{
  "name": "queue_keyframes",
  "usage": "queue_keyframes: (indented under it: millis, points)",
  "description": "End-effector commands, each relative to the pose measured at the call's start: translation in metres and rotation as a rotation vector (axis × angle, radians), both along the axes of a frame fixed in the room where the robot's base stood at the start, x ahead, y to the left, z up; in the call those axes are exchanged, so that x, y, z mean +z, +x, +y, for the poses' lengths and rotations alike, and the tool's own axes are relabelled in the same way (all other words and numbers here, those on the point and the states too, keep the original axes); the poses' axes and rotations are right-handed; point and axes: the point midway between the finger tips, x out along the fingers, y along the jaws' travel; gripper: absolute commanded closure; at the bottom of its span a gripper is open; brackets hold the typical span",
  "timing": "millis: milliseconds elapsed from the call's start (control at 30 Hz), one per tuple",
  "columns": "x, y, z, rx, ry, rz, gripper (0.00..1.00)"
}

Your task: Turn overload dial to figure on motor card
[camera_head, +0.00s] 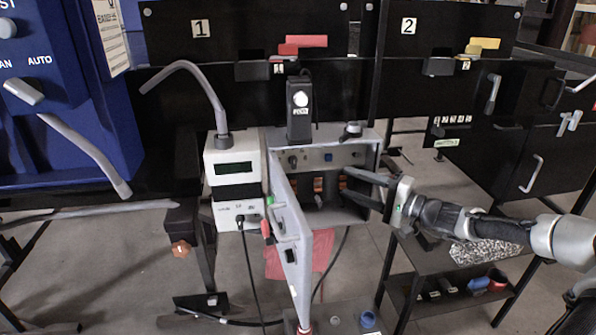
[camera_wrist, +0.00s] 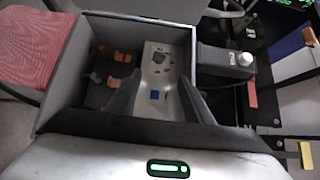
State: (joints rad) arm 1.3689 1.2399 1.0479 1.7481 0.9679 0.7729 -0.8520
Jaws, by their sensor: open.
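An open grey control box (camera_head: 357,208) stands in the middle of the head view, its door (camera_head: 290,240) swung toward me. A grey panel inside has a dark round knob (camera_head: 292,160) and a blue button (camera_head: 328,157); I cannot tell whether the knob is the overload dial. My gripper (camera_head: 343,182) is open and empty, its fingers reaching into the box from the right. In the wrist view my gripper (camera_wrist: 158,78) has its fingers either side of the pale panel (camera_wrist: 152,58) with the blue square (camera_wrist: 155,95). I cannot make out a motor card.
A white meter unit (camera_head: 234,180) with cables stands left of the box. A black device with a white button (camera_head: 300,98) is above it. A blue cabinet (camera_head: 60,110) is at far left; a low shelf (camera_head: 430,262) with small coloured items is at right.

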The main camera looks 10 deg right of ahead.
Motion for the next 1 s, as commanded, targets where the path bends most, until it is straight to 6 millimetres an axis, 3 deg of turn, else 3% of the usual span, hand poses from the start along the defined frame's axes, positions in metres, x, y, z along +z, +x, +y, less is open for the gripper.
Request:
queue_keyframes:
  millis: [633,1000]
  points:
    - [-0.002,0.092,0.096,0.008,-0.002,0.002,0.53]
    - [-0.001,0.117,0.12,0.006,-0.001,0.003,0.53]
